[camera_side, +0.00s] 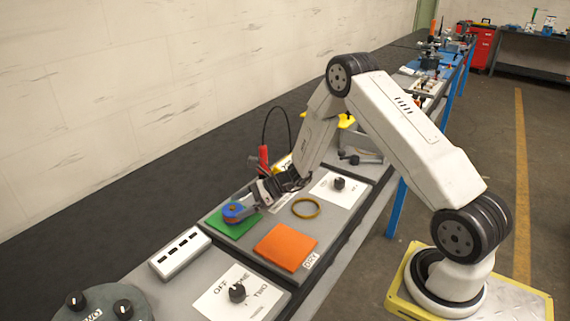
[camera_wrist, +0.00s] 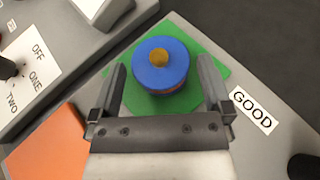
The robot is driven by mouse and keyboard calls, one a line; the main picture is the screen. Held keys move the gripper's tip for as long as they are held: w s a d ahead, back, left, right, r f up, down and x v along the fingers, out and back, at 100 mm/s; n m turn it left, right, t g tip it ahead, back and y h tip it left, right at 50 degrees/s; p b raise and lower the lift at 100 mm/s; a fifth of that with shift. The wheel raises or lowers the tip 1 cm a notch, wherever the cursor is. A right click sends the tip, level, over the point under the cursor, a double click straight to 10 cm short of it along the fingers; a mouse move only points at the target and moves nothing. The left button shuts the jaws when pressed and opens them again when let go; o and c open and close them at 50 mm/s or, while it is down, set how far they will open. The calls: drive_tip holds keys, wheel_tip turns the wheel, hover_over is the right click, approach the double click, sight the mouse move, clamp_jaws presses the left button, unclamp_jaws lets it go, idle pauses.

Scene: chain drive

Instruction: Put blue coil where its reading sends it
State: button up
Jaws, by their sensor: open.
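The blue coil (camera_wrist: 160,66) is a short blue cylinder with an orange-brown centre, standing on the green mat (camera_wrist: 200,39) beside the GOOD label (camera_wrist: 254,108). In the side view the coil (camera_side: 234,211) is at the far left part of the panel, on the green mat (camera_side: 238,229). My gripper (camera_wrist: 164,80) is open, its two fingers on either side of the coil; whether they touch it I cannot tell. It also shows in the side view, low over the mat. The orange mat (camera_side: 285,247) is empty, with a label reading DRY or similar beside it.
A yellow ring (camera_side: 306,208) lies on the panel right of the mats. A knob (camera_side: 339,183) on a white plate is behind it. A white socket strip (camera_side: 180,252) and a dial marked OFF, ONE, TWO (camera_side: 237,292) are nearer. A red-handled probe (camera_side: 264,158) stands behind my gripper.

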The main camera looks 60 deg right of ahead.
drive_tip(key=v, duration=1.1)
idle(0.4)
drive_tip(key=shift+s+a, duration=0.1)
drive_tip(key=shift+a, duration=0.15)
drive_tip(key=s+a+n+g+h, duration=0.1)
drive_tip(key=s+a+n+g, duration=0.1)
drive_tip(key=n, duration=0.1)
drive_tip(key=s+a+n+g, duration=0.2)
drive_tip(key=s+a+n, duration=0.1)
drive_tip(key=s+a+r+n+g+h, duration=0.1)
drive_tip(key=s+a+n+g, duration=0.1)
drive_tip(key=a+n, duration=0.1)
drive_tip(key=shift+s+r+g+h, duration=0.15)
drive_tip(key=shift+s+g+h, duration=0.15)
drive_tip(key=shift+g, duration=0.1)
drive_tip(key=s+a+r+n+h, duration=0.1)
drive_tip(key=s+n+h, duration=0.3)
drive_tip(key=n, duration=0.4)
drive_tip(key=s+a+r+n+t+h, duration=0.1)
drive_tip(key=s+a+r+n+h, duration=0.1)
drive_tip(key=n, duration=0.6)
drive_tip(key=shift+s+r+n+h, duration=0.4)
drive_tip(key=shift+s+r+h, duration=0.4)
drive_tip(key=shift+s+h, duration=0.15)
drive_tip(key=shift+a, duration=0.1)
